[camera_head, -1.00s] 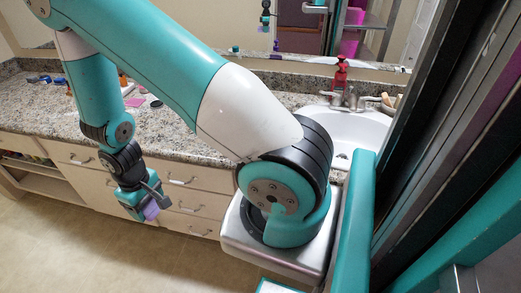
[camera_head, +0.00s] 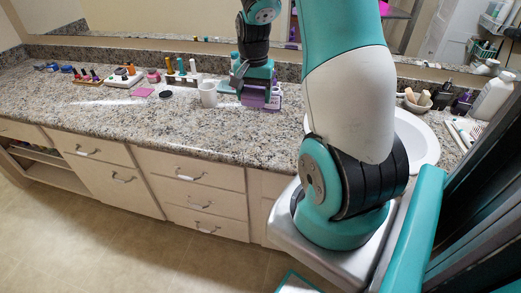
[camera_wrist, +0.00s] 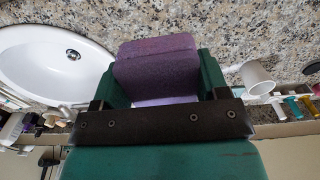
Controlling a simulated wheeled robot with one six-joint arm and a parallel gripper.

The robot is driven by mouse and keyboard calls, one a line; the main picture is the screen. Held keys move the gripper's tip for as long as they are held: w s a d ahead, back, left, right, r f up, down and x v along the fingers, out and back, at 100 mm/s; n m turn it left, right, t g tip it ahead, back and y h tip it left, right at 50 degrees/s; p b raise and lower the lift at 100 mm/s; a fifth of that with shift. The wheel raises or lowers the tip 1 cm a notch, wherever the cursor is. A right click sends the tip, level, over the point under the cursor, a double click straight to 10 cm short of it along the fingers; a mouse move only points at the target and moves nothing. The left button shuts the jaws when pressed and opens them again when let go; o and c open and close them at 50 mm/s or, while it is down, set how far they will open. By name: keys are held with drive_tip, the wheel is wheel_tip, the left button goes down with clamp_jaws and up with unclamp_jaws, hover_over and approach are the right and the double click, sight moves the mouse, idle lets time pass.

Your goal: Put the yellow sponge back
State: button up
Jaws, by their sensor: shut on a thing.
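My gripper (camera_head: 256,97) is over the granite counter, in front of the mirror and left of the sink. In the wrist view my gripper (camera_wrist: 160,80) is shut on a purple sponge (camera_wrist: 157,66), with a green finger on each side of it. The purple sponge also shows below the fingers in the head view (camera_head: 252,101). I cannot tell whether it touches the counter. I can make out no yellow sponge; a bowl (camera_head: 417,104) right of the sink holds beige items too small to tell.
A white cup (camera_head: 208,95) stands close left of my gripper. The sink (camera_head: 420,140) is to the right. The counter front (camera_head: 200,130) is clear.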

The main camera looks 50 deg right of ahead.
sight(259, 151)
drive_tip(key=shift+s+d+m, duration=0.3)
drive_tip(key=shift+s+d, duration=0.05)
drive_tip(key=shift+d, duration=0.1)
wheel_tip(259, 151, down, 19)
drive_tip(key=shift+f, duration=0.15)
